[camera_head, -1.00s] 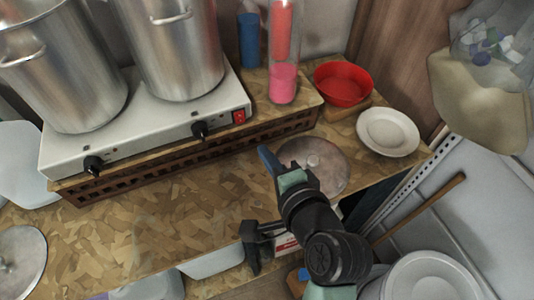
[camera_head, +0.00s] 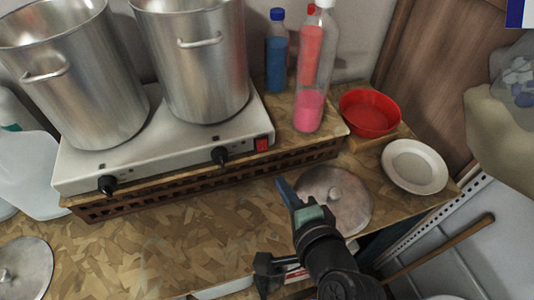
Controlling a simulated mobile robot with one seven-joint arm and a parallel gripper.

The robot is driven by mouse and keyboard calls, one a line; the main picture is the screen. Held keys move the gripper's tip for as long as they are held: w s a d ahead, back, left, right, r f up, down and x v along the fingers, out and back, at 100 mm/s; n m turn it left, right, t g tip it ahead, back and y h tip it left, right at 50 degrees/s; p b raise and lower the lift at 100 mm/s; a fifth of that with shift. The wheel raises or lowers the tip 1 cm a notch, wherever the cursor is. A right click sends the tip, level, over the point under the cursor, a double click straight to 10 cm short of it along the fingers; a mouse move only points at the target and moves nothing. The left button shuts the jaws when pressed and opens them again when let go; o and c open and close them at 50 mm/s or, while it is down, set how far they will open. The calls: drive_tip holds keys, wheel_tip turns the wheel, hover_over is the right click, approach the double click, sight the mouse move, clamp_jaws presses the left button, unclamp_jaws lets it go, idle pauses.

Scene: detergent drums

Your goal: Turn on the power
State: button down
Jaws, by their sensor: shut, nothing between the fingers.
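A white two-burner hot plate (camera_head: 185,157) stands on a raised wooden shelf. Its red power switch (camera_head: 262,145) is at the right end of the front face. Two black knobs, the left knob (camera_head: 108,185) and the right knob (camera_head: 221,155), sit on the same face. My gripper (camera_head: 281,184) is shut and empty, its blue fingertip pointing up and left. In the picture it lies below and a little right of the switch, apart from it, over the board beside a round metal lid. Whether the switch is on or off cannot be told.
Two steel pots, the left one (camera_head: 85,90) and the right one (camera_head: 195,75), stand on the hot plate. Bottles (camera_head: 308,110), a red bowl (camera_head: 369,113) and a white plate (camera_head: 414,166) are to the right. The round lid (camera_head: 340,198) lies beside my gripper.

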sight(262, 145)
drive_tip(key=x, duration=0.3)
drive_tip(key=p+x, duration=0.1)
drive_tip(key=x, duration=0.3)
drive_tip(key=r+p+x, duration=0.1)
drive_tip(key=x, duration=0.2)
drive_tip(key=shift+w+a, duration=0.15)
drive_tip(key=shift+w, duration=0.4)
drive_tip(key=shift+w+b, duration=0.1)
drive_tip(key=shift+b, duration=0.35)
drive_tip(key=shift+r+t+p, duration=0.3)
drive_tip(key=shift+r+p, duration=0.55)
drive_tip(key=shift+p, duration=0.05)
drive_tip(key=shift+a+f, duration=0.1)
